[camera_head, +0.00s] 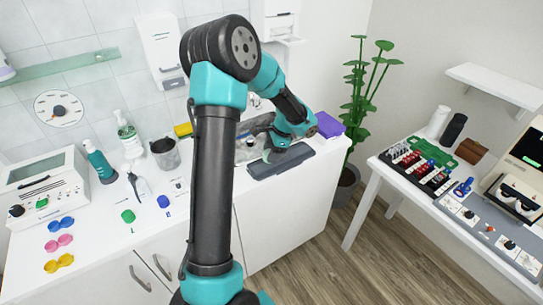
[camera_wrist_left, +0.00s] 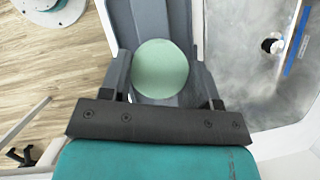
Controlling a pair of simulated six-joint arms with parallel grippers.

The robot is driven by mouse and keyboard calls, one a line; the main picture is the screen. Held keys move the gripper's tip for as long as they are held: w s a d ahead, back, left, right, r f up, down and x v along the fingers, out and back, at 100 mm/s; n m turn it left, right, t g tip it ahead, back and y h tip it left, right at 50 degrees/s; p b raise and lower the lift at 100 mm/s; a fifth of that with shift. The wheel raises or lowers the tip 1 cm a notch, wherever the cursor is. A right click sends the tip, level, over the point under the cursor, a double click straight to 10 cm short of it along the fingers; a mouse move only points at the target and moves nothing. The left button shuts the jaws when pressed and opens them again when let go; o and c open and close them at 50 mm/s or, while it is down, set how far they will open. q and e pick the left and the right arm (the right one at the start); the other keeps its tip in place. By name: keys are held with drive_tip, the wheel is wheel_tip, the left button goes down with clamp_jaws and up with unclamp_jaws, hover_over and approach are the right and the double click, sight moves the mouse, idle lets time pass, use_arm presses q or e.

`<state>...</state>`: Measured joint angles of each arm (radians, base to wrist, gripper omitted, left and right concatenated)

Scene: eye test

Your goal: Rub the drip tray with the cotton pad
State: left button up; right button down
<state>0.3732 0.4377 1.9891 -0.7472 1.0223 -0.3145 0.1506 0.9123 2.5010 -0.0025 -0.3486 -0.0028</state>
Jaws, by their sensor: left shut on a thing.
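The drip tray (camera_head: 290,161) is a dark grey slab near the right front edge of the white counter, beside the sink. It also fills the middle of the left wrist view (camera_wrist_left: 150,18). In the head view the pad is hidden by the gripper. My right gripper is not in view.
The sink (camera_wrist_left: 262,100) lies right beside the tray. A purple block (camera_head: 328,125) is behind the tray's right end. Bottles, a grey cup (camera_head: 165,153) and coloured small items stand on the counter's left. A white side table (camera_head: 371,172) with equipment is at right.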

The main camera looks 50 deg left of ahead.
use_arm(q)
drive_tip(key=shift+r, duration=2.75)
drive_tip(key=shift+w, duration=0.1)
drive_tip(key=w, duration=0.3)
drive_tip(key=shift+w+d, duration=0.15)
drive_tip(key=shift+d, duration=0.05)
drive_tip(key=shift+f, duration=0.1)
